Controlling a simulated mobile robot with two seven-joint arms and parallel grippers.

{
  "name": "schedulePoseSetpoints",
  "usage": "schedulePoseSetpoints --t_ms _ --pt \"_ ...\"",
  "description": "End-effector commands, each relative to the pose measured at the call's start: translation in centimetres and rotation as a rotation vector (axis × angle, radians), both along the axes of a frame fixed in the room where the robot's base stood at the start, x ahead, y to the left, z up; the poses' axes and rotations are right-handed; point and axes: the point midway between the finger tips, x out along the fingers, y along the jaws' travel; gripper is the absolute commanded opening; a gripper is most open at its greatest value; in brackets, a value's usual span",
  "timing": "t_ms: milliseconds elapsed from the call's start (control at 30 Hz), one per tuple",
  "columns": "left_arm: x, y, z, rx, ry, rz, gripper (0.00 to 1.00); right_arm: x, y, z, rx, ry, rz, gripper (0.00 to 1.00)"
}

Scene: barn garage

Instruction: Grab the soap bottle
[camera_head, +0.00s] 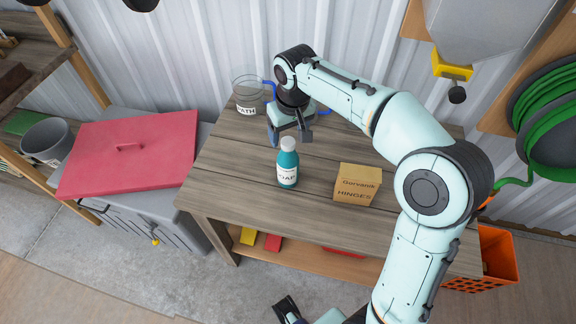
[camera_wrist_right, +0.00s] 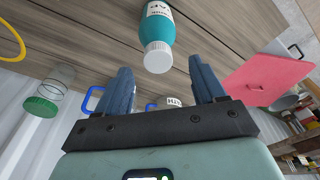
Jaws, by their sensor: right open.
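The soap bottle (camera_head: 287,169) is teal with a white cap and a white label, standing upright near the front edge of the wooden workbench (camera_head: 235,170). My right gripper (camera_head: 291,139) is just behind the bottle, over the bench, with its jaws open and empty. In the right wrist view the bottle (camera_wrist_right: 158,30) lies beyond the gap between the open fingers of the right gripper (camera_wrist_right: 160,66), cap toward me. A dark part at the bottom of the head view appears to be my left gripper (camera_head: 288,308); its jaws cannot be made out.
A cardboard hinges box (camera_head: 357,185) stands right of the bottle. A clear labelled container (camera_head: 248,96) stands at the back left of the bench. A grey chest with a red lid (camera_head: 140,155) is to the left. An orange crate (camera_head: 497,258) is at the lower right.

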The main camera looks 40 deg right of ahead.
Motion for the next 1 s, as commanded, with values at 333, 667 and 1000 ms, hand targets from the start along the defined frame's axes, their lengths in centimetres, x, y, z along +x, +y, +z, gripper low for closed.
schedulePoseSetpoints --t_ms 333,667,1000 --pt "-0.2 0.0 -0.7 0.000 0.002 -0.001 0.38 0.5 -0.3 -4.5 0.001 0.003 0.000 0.69" --pt "-0.2 0.0 -0.8 0.000 0.002 0.000 0.38 0.6 -0.4 -5.2 0.001 -0.001 0.000 0.69" --pt "-0.2 0.0 -0.8 0.000 0.003 -0.001 0.38 0.6 -0.4 -5.1 0.001 -0.001 0.000 0.00"
